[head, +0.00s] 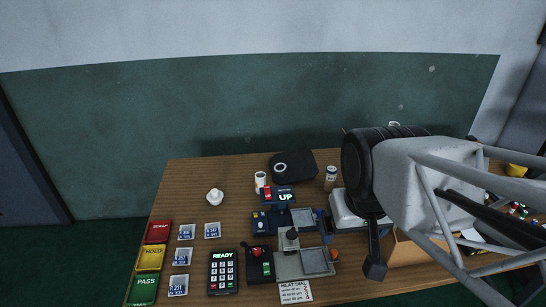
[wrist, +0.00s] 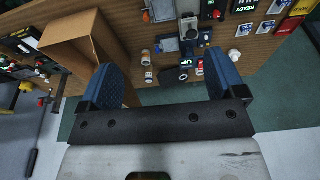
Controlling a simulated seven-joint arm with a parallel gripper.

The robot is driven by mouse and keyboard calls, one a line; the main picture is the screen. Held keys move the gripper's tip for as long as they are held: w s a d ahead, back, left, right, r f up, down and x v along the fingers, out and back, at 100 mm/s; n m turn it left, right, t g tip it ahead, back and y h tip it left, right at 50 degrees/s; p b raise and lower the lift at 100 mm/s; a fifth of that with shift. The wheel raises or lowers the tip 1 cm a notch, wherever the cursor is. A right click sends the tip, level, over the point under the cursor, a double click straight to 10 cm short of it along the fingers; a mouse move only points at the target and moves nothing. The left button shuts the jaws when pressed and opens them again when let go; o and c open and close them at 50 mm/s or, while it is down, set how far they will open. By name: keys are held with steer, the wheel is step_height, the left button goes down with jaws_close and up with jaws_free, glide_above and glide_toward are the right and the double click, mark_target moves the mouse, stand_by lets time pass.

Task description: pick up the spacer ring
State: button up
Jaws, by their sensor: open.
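A small pale ring (head: 280,168), which looks like the spacer ring, lies on a black rounded block (head: 300,165) at the back middle of the table. It is too small to be sure of. In the head view my arm covers the right part of the table, and a dark finger shows to the right of the block.
A device with a lit "UP" sign (head: 285,197) stands before the block. Canisters (head: 260,182) (head: 331,177) flank it. A white lumpy item (head: 215,197) lies left. A keypad (head: 223,272), film packets and coloured trays (head: 150,258) fill the front left. A cardboard box (wrist: 82,52) stands nearby.

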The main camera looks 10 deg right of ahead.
steer(key=shift+w, duration=0.1)
steer(key=w+a+f+m+t+y, duration=0.1)
steer(key=w+a+f+m+y, duration=0.25)
steer(key=w, duration=0.85)
steer(key=w+a+f+m+t+y, duration=0.1)
steer(key=w+a+f+m+y, duration=0.3)
steer(key=w, duration=0.8)
steer(key=w+a+m+t+y, duration=0.15)
steer(key=w+m, duration=0.35)
steer(key=w, duration=0.6)
steer(key=w+d+f+m+t, duration=0.3)
steer(key=w+f+m, duration=0.4)
steer(key=w+f, duration=0.5)
steer(key=m+t+h, duration=0.2)
steer(key=m+t, duration=0.1)
steer(key=m, duration=0.5)
glide_toward(278, 167)
steer(key=x, duration=0.2)
steer(key=shift+w+a, duration=0.3)
steer(key=shift+a, duration=0.05)
steer(key=shift+w, duration=0.15)
steer(key=shift+x, duration=2.35)
